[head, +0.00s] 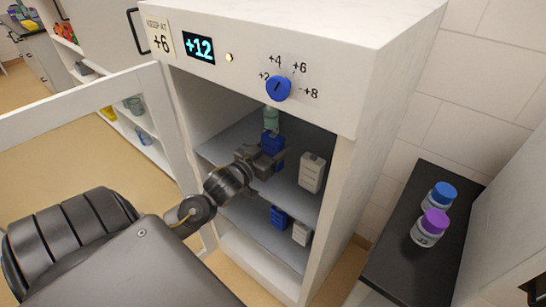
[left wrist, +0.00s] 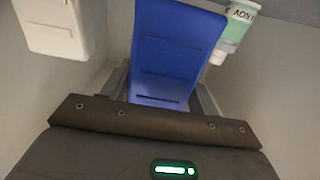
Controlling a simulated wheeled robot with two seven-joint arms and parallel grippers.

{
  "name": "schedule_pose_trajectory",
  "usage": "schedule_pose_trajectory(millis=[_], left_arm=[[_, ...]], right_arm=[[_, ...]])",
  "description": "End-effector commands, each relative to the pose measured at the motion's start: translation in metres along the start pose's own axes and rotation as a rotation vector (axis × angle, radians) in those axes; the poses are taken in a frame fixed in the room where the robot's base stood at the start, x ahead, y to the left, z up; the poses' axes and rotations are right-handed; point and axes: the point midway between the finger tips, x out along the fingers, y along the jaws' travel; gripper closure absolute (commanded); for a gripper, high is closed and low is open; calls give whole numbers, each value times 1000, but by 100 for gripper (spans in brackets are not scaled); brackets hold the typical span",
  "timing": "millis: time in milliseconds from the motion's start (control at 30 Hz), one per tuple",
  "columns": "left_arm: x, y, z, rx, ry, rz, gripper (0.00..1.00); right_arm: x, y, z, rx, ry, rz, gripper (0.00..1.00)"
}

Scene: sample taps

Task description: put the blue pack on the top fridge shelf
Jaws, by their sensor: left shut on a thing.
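The fridge (head: 365,110) stands open, its door (head: 75,115) swung out to the left. My left gripper (head: 268,162) reaches inside over the top shelf (head: 222,150) and is shut on the blue pack (head: 272,143). In the left wrist view the blue pack (left wrist: 178,50) stands out from between the two fingers. I cannot tell if its base touches the shelf. A white pack (head: 312,172) is to its right on the same shelf, and a green bottle (head: 271,119) is just behind it. My right gripper is not in view.
On the lower shelf are another blue pack (head: 279,217) and a white pack (head: 301,233). The fridge panel has a display reading +12, a card reading "KEEP AT +6" and a blue dial (head: 278,88). A dark counter (head: 390,250) at right holds blue-capped and purple-capped jars.

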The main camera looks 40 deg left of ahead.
Motion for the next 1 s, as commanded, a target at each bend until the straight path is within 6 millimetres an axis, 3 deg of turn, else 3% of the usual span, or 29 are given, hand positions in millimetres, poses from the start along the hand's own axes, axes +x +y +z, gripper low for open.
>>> schedule_pose_trajectory(millis=[167, 400, 833, 867, 1000], left_arm=[[2, -3, 4, 0, 1, 0, 68], [3, -4, 35, -2, -2, 0, 68], [3, -4, 41, -1, 1, 1, 68], [3, -4, 41, 0, 0, 1, 36], [3, -4, 40, 0, 0, 1, 18]], right_arm=[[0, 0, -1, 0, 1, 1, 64], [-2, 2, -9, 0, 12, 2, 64], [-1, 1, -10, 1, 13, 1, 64], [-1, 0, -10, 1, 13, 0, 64], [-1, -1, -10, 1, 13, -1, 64]])
